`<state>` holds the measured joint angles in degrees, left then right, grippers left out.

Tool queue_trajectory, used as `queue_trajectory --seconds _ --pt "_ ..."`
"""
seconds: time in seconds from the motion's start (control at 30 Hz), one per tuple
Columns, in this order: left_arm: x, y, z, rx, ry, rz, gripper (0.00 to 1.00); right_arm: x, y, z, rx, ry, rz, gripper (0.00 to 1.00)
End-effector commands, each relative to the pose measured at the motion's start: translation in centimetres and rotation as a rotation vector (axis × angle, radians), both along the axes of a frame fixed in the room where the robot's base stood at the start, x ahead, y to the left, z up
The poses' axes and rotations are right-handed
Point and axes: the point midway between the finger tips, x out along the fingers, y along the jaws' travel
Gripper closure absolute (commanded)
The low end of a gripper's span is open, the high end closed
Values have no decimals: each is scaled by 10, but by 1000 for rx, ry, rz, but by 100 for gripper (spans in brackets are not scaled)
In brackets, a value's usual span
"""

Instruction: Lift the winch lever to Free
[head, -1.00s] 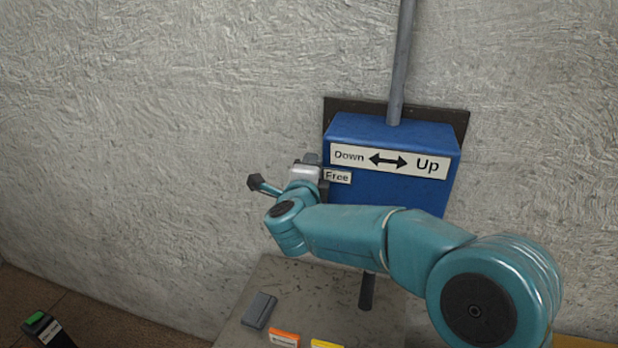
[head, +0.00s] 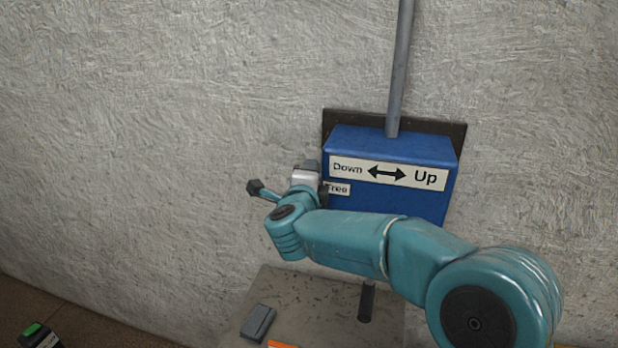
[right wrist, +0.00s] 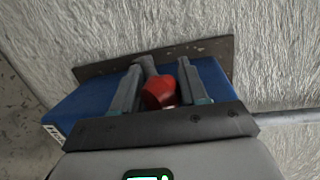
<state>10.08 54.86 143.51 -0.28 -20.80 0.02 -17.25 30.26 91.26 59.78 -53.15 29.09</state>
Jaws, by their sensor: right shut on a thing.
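The blue winch box (head: 415,205) is on the wall, with a "Down/Up" label (head: 388,172) and a smaller "Free" label (head: 340,189) at its left edge. My right gripper (head: 312,180) is at the box's left side, beside the "Free" label and covering part of it. In the right wrist view the winch lever has a red knob (right wrist: 158,92) on a grey stem (right wrist: 147,66). The knob sits between the fingers of my right gripper (right wrist: 163,88), which is shut on it. The lever is hidden in the head view. My left gripper is not in view.
A grey pole (head: 400,70) rises from the top of the box. A grey panel (head: 300,295) with a small grey block (head: 258,323) and an orange label lies below. The wall at left is clear.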

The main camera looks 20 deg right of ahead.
Motion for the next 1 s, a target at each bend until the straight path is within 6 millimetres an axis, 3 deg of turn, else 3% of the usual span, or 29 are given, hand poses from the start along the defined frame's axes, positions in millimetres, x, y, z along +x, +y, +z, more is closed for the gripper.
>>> queue_trajectory --seconds 0.03,0.77,0.8,0.83,0.87,1.0 --pt "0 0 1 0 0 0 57 1 -3 13 -9 -25 -6 100" --pt "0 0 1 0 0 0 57 0 -4 13 -10 -26 -8 100" --pt "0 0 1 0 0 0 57 0 -4 13 -10 -26 -8 53" --pt "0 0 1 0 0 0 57 0 -4 13 -10 -26 -8 44" --pt "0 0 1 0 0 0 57 0 -4 13 -9 -25 -8 37" --pt "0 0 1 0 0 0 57 1 -3 9 -8 -19 -5 37"
